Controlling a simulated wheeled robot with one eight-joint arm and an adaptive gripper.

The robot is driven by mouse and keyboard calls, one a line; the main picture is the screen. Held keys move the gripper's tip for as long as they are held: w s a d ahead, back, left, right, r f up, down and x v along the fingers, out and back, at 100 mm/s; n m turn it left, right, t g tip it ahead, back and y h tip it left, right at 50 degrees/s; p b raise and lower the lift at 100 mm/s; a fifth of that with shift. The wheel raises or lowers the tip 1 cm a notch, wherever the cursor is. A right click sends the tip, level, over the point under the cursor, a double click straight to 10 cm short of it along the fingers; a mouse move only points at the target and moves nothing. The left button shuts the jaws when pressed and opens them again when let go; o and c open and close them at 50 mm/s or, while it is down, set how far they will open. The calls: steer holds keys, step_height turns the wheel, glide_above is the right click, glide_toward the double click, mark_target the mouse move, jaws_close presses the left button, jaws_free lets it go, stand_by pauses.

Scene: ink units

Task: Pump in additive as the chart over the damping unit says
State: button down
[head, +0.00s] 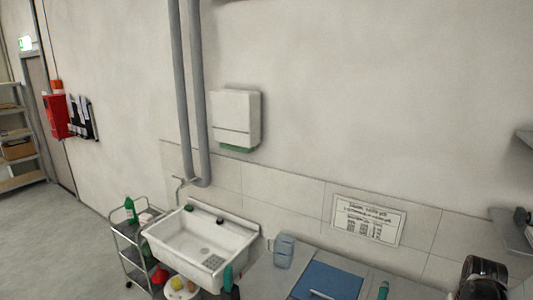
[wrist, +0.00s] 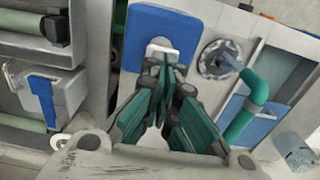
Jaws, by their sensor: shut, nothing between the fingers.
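In the wrist view my gripper (wrist: 166,68) is shut and empty, its green-lined fingers pointing at a blue panel (wrist: 180,27) with a pale handle-like piece (wrist: 161,48). The fingertips overlap that piece in the picture; I cannot tell whether they touch. To the right a teal bent pipe (wrist: 257,92) meets a round grey metal fitting (wrist: 218,60). I cannot tell whether these belong to the damping unit or a pump. In the head view a printed sheet (head: 368,220) hangs on the tiled wall; its text is too small to read, and I cannot tell whether it is the chart.
Floor at left is clear.

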steer(key=shift+f, duration=0.1)
stand_by(0.4)
steer(key=shift+f+b, duration=1.65)
steer(key=shift+b, duration=0.1)
steer(key=shift+r, duration=0.15)
steer(key=shift+r+p, duration=0.9)
steer(key=shift+r, duration=0.7)
steer(key=shift+f, duration=0.2)
